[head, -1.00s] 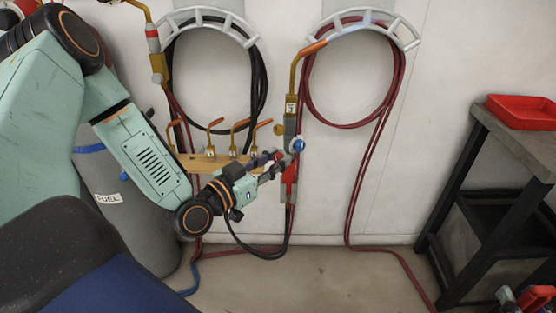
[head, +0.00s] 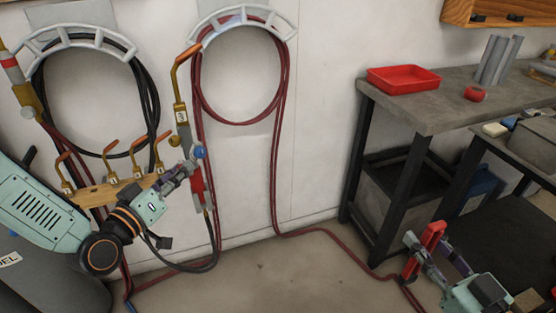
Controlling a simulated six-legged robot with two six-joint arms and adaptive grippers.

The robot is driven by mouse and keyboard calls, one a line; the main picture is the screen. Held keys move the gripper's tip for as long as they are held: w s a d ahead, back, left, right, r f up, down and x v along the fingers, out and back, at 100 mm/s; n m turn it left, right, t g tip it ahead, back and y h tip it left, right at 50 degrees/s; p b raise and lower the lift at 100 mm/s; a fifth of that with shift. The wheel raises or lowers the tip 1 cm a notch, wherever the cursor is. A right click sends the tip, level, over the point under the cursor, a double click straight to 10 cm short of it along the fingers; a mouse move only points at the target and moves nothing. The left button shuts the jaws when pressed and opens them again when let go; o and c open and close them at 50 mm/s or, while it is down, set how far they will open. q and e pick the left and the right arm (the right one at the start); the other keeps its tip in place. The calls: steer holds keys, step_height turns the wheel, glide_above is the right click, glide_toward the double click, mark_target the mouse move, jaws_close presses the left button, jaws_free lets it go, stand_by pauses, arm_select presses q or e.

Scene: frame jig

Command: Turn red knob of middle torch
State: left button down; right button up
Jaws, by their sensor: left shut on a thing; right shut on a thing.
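A torch (head: 182,112) with a bent brass tube hangs upright on the wall. It has a labelled grey-brown body, a blue knob (head: 198,152) and a red lower part (head: 197,184). My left gripper (head: 188,169) is shut on the torch just below the blue knob. Its fingers cover that spot, so a red knob there cannot be made out. My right gripper (head: 424,256) is low at the right, away from the torch, shut on a red piece (head: 432,238). Another torch (head: 28,95) with a red band is at the far left.
Curved white hose hangers (head: 240,22) hold coiled red and black hoses. A wooden rack (head: 98,192) with several brass tips is behind my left arm. A grey bench (head: 425,105) with a red tray (head: 403,78) stands at right. A red hose (head: 340,238) crosses the floor.

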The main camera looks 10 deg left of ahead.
arm_select(q)
steer(key=c, duration=1.1)
jaws_free()
steer(key=shift+c, duration=0.2)
